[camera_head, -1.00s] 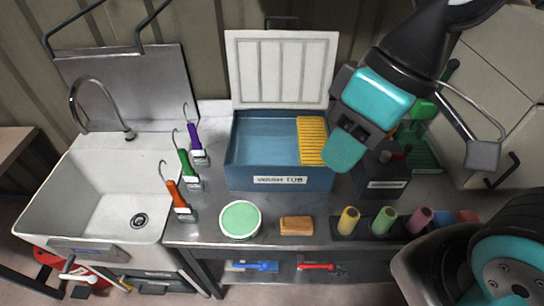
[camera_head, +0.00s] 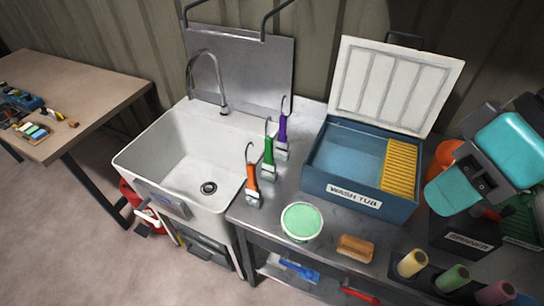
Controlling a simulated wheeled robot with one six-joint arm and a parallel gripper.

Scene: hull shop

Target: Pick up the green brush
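The green brush (camera_head: 268,157) has a green handle and a pale head. A metal hook rises from its top. It stands on the steel counter beside the sink, between the orange brush (camera_head: 252,183) and the purple brush (camera_head: 282,137). My gripper (camera_head: 455,190) is at the right, in front of the right end of the wash tub in the picture and well apart from the green brush. Its fingers are seen end-on and partly hidden, so their opening is unclear. I see nothing held in it.
The white sink (camera_head: 140,160) is left of the brushes. The blue wash tub (camera_head: 318,185) has its lid raised and a yellow rack inside. A green-topped round tub (camera_head: 301,222), a sponge (camera_head: 356,247) and colored rolls (camera_head: 412,263) line the front. A workbench (camera_head: 90,80) stands far left.

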